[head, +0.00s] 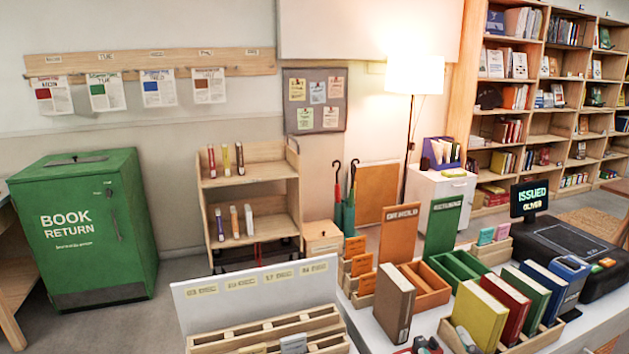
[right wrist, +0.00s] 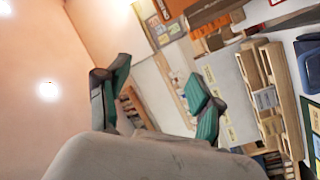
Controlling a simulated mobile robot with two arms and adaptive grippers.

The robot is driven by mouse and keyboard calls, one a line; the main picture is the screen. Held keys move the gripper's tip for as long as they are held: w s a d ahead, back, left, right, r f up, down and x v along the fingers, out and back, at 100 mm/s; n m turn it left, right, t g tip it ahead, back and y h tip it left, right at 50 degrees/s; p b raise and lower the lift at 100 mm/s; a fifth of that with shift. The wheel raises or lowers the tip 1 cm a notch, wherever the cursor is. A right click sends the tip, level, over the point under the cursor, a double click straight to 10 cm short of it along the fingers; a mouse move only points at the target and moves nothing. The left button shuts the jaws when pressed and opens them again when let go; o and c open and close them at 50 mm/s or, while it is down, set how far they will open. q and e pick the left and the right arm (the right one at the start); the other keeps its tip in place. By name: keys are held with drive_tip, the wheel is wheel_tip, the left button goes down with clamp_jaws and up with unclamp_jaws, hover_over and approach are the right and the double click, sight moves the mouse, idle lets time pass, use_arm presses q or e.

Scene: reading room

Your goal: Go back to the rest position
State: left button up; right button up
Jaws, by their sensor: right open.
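My right gripper (right wrist: 155,92) shows in the right wrist view. Its two dark fingers with teal pads stand well apart, with nothing between them. The room behind it looks tilted, with a pale wall on the left and wooden racks on the right. My left gripper is not in view.
The counter (head: 592,322) at front right holds a brown book (head: 394,303), a wooden rack of coloured books (head: 480,314), green and orange trays and a black machine (head: 565,262). A green book return bin (head: 82,225) stands left. Open floor lies beside it.

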drive_tip(key=s+d+f+m+g+h, duration=0.1)
drive_tip(key=s+f+m+g, duration=0.3)
drive_tip(key=f, duration=0.3)
drive_tip(key=s+d+f+m+g+h, duration=0.1)
drive_tip(key=s+f+g, duration=0.3)
drive_tip(key=s+f, duration=0.3)
drive_tip(key=s+a+f+m+g+y, duration=0.2)
drive_tip(key=s+a+f+g+y, duration=0.15)
drive_tip(key=s+f+g, duration=0.65)
wheel_tip(320, 180, down, 22)
drive_tip(key=s+t, duration=0.2)
drive_tip(key=s, duration=0.1)
drive_tip(key=s+d+f+g+h, duration=0.1)
drive_tip(key=s+d+f, duration=0.2)
drive_tip(key=s+f, duration=1.4)
drive_tip(key=shift+s+f+n+g+p, duration=0.15)
drive_tip(key=shift+f+n+g+p, duration=0.15)
drive_tip(key=shift+n+p, duration=0.1)
